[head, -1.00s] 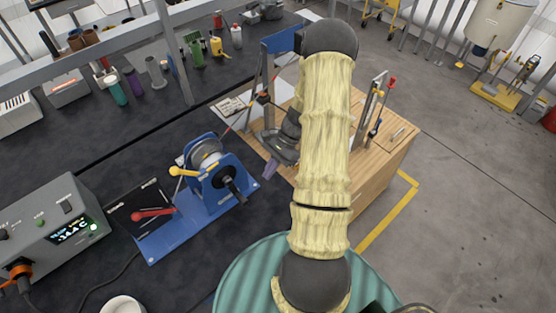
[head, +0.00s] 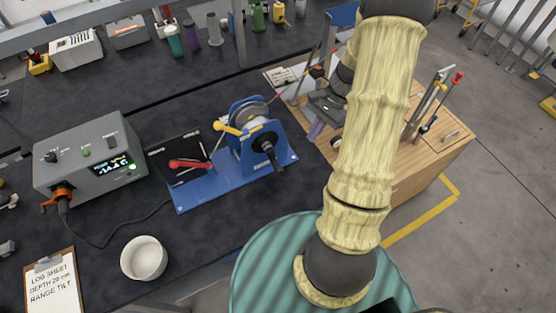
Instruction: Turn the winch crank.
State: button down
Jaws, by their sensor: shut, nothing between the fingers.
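The winch (head: 240,160) is a blue frame with a grey cable drum, on a blue base plate on the dark bench. Its black crank (head: 268,150) is on the side facing me, with the black handle hanging down to the right. A yellow-knobbed lever (head: 230,128) sticks out to the left of the drum, and a red-handled lever (head: 188,164) lies lower left. My gripper (head: 316,131) is shut and empty, to the right of the winch and apart from the crank. My own arm partly hides the area behind it.
A grey control box (head: 90,160) with a lit display stands left of the winch. A white bowl (head: 144,258) and a log-sheet clipboard (head: 50,283) are at the front left. A wooden cabinet (head: 425,165) with upright tools is on the right. Bottles line the back.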

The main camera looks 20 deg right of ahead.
jog(key=s+a+r+n+t+h, duration=0.2)
jog(key=s+a+r+n+h, duration=0.1)
jog(key=a+n, duration=0.3)
jog(key=s+a+r+n+t+h+b, duration=0.1)
jog(key=s+a+r+n+t+h, duration=0.1)
jog(key=s+a+r+n, duration=0.2)
jog(key=a+r+n, duration=0.2)
jog(key=a+n, duration=0.1)
jog(key=a, duration=0.1)
jog(key=shift+a+r+n+h, duration=0.2)
jog(key=shift+n+h, duration=0.1)
jog(key=shift+h, duration=0.1)
